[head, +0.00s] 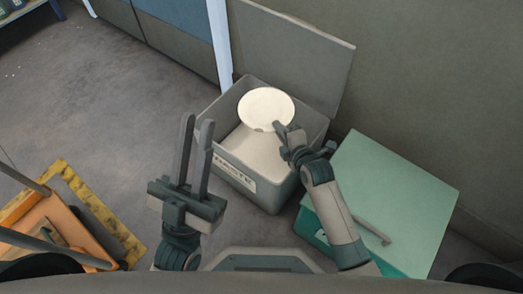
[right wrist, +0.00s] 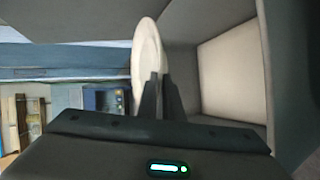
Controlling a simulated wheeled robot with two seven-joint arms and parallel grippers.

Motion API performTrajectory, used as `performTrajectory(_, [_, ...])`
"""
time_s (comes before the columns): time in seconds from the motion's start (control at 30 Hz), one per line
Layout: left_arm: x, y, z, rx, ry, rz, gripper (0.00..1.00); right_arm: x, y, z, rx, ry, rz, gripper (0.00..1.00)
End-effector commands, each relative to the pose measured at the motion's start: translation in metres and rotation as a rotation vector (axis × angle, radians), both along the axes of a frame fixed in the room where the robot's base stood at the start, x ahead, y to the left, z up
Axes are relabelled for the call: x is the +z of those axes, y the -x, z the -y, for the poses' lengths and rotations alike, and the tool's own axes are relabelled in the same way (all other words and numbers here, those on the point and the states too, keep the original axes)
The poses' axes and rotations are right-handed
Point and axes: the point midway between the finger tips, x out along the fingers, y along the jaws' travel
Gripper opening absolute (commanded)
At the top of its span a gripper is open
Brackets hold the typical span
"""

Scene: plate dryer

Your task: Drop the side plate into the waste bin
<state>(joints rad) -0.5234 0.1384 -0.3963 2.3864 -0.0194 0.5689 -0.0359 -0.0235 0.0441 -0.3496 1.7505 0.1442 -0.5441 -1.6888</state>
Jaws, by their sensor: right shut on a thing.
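The side plate (head: 266,107) is a round cream plate, held over the open waste bin in the head view. My right gripper (head: 280,129) is shut on the plate's near edge. In the right wrist view the plate (right wrist: 148,58) shows nearly edge-on between the fingertips (right wrist: 160,85). The waste bin (head: 277,197) is a grey box with a label on its front, and its lid (head: 300,55) stands open behind it. My left gripper (head: 194,130) is open and empty, left of the bin. I cannot tell the plate's exact height against the bin's rim.
A teal box (head: 400,190) with a handle stands right of the bin, close to it. An orange cart (head: 50,215) with a yellow edge is at the lower left. Cabinets (head: 180,35) stand behind. The grey floor at left is clear.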

Motion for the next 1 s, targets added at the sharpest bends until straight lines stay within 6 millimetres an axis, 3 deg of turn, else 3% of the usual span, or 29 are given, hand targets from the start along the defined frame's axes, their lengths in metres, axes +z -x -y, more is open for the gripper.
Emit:
performTrajectory(0.3, [0.002, 0.000, -0.001, 0.001, 0.003, 0.009, 0.18, 0.001, 0.000, 0.000, 0.000, -0.001, 0.003, 0.00])
performTrajectory(0.4, [0.002, 0.000, -0.001, 0.001, 0.003, 0.009, 0.18, 0.001, 0.000, 0.000, 0.000, -0.001, 0.003, 0.28])
performTrajectory(0.77, [0.002, 0.000, -0.001, 0.001, 0.002, 0.006, 0.18, 0.000, 0.001, 0.001, 0.000, 0.002, -0.001, 0.29])
performTrajectory(1.0, [0.001, -0.002, 0.003, -0.003, -0.008, -0.027, 0.18, 0.007, 0.015, 0.007, 0.001, 0.003, -0.001, 0.29])
